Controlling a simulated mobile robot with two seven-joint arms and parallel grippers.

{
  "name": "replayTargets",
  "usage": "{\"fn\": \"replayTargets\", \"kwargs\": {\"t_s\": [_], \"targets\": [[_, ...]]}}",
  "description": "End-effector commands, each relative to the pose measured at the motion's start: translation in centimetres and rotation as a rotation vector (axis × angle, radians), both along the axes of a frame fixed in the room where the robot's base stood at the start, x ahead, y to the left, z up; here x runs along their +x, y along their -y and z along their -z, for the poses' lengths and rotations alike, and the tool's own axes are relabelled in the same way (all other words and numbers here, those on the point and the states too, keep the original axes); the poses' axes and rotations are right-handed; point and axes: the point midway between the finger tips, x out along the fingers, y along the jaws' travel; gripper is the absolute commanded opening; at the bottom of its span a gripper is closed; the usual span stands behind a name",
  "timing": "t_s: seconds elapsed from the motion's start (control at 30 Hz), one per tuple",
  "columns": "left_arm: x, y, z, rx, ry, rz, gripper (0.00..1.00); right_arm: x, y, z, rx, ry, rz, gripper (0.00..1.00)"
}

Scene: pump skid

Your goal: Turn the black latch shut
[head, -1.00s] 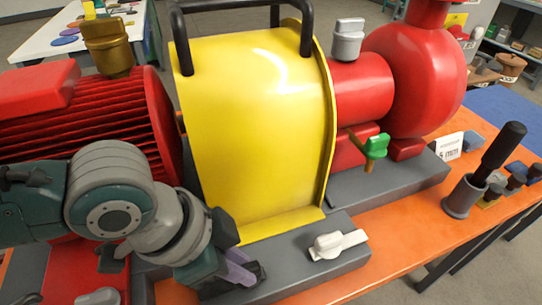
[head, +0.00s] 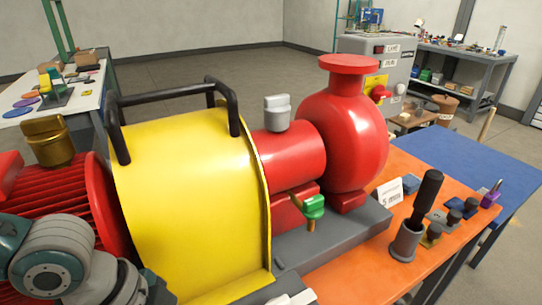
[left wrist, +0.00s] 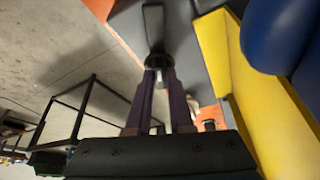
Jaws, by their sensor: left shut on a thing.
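The black latch (left wrist: 153,28) shows in the left wrist view as a dark lever on the grey base, beside the yellow guard (left wrist: 217,52). My left gripper (left wrist: 158,78) is shut on its near end, with the purple fingers on either side of it. In the head view the yellow guard (head: 190,195) stands between two red machine parts. My left arm comes in at the lower left there, and the fingers and black latch are cut off below the picture. My right gripper is in neither view.
A green-handled valve (head: 313,207) sits by the red pump (head: 343,135). A black-handled tool stands in a grey cup (head: 406,242) on the orange table (head: 345,275).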

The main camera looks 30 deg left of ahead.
Motion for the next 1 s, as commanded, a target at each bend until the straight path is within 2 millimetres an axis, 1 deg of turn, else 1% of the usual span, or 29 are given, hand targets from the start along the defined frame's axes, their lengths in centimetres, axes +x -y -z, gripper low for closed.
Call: {"fn": "replayTargets", "kwargs": {"t_s": [0.2, 0.23, 0.5, 0.77, 0.87, 1.0], "targets": [[0.0, 0.1, 0.0, -0.002, 0.001, 0.0, 0.0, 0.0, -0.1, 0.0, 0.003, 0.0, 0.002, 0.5], [0.0, 0.1, 0.0, -0.001, 0.001, 0.0, 0.21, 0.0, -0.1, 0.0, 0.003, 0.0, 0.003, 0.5], [0.1, 0.1, 0.0, -0.001, 0.001, 0.0, 0.5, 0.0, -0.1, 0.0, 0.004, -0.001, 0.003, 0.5], [0.0, 0.0, -0.2, 0.0, 0.001, 0.0, 0.5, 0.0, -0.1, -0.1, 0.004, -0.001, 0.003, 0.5], [-0.2, -0.4, -1.0, 0.001, 0.002, 0.001, 0.5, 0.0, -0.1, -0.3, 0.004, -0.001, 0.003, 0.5], [-0.7, -1.2, -3.4, 0.003, 0.002, 0.002, 0.5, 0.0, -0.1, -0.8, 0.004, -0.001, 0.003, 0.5]]}}
